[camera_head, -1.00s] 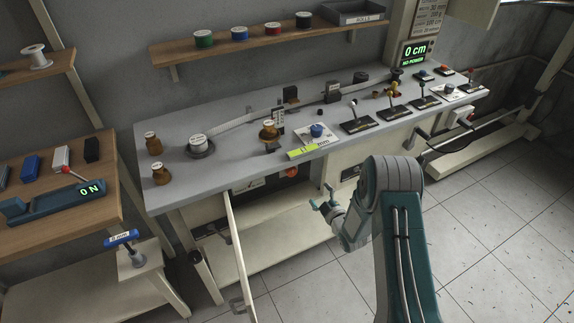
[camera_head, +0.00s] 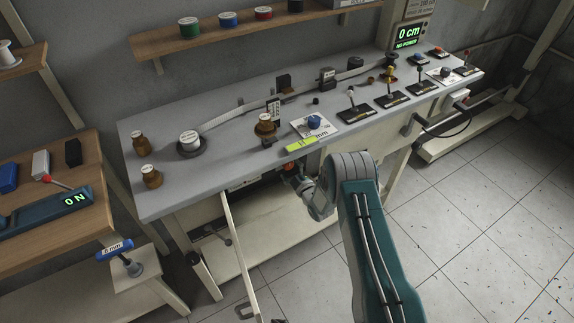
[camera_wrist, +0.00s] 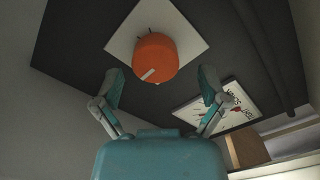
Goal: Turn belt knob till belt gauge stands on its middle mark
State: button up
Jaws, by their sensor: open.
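An orange knob (camera_wrist: 155,57) with a pale pointer line sits on a white square plate (camera_wrist: 120,43) on a dark panel, seen in the wrist view. My gripper (camera_wrist: 161,82) is open, its two fingers apart on either side just short of the knob, not visibly touching it. A white face (camera_wrist: 218,106) with dark lettering and red marks lies to the right of the knob; it may be the belt gauge, but its reading is too small and tilted to tell. In the head view my gripper (camera_head: 303,184) is below the bench's front edge and hides most of the knob.
The grey bench (camera_head: 230,170) carries a pale belt (camera_head: 235,114), a blue knob (camera_head: 314,122) and several levers. A wooden block (camera_wrist: 246,148) is at lower right in the wrist view.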

jog(key=shift+w+a, duration=0.45)
jog(key=shift+w, duration=0.05)
jog(key=shift+w+a, duration=0.15)
jog(key=shift+w, duration=0.25)
jog(key=shift+d, duration=0.4)
jog(key=shift+a, duration=0.25)
jog(key=c, duration=1.2)
jog(key=shift+o, duration=0.3)
